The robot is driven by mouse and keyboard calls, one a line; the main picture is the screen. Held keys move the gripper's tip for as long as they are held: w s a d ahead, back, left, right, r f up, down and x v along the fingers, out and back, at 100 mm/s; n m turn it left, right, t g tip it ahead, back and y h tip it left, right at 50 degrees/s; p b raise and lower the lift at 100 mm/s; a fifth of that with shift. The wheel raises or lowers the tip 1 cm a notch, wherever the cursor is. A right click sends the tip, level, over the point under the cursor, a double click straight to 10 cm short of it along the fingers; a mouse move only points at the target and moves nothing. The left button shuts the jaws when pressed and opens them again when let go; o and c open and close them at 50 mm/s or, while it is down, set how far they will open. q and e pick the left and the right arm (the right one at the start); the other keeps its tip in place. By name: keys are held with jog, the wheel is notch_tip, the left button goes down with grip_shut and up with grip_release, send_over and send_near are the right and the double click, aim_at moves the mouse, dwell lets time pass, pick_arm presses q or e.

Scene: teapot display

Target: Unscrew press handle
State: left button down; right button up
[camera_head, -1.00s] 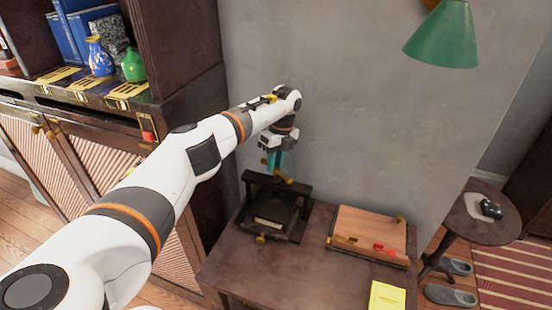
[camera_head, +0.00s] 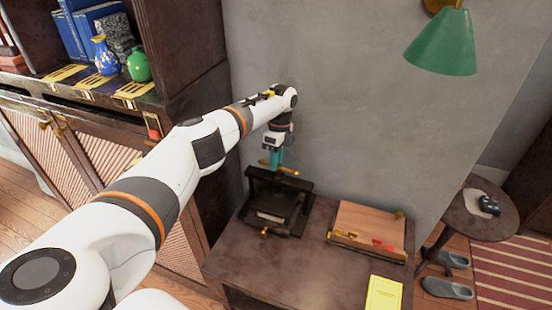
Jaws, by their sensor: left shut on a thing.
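The black press (camera_head: 279,208) stands at the back left of the dark wooden table, against the grey wall. Its brass handle (camera_head: 291,172) shows as a bar with a knob end at the top of the press frame. My left gripper (camera_head: 274,163), with teal fingers, points down from above and is shut on the handle, which partly hides behind the fingers. The exact contact is too small to see. My right gripper is not in view.
A wooden box (camera_head: 368,232) with brass and red pieces lies right of the press. A yellow booklet (camera_head: 384,294) lies at the table's front right. A bookcase (camera_head: 180,110) stands close on the left; a green lamp (camera_head: 442,43) hangs at upper right.

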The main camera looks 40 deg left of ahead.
pick_arm(q)
jog(key=shift+r, duration=0.1)
jog(key=c, duration=1.3)
grip_release()
jog(key=shift+o, duration=0.2)
notch_tip(320, 180, up, 12)
jog(key=w+b, duration=0.2)
jog(key=b, duration=0.1)
jog(key=shift+w+a, duration=0.2)
jog(key=shift+s+f, duration=0.1)
jog(key=shift+f, duration=0.15)
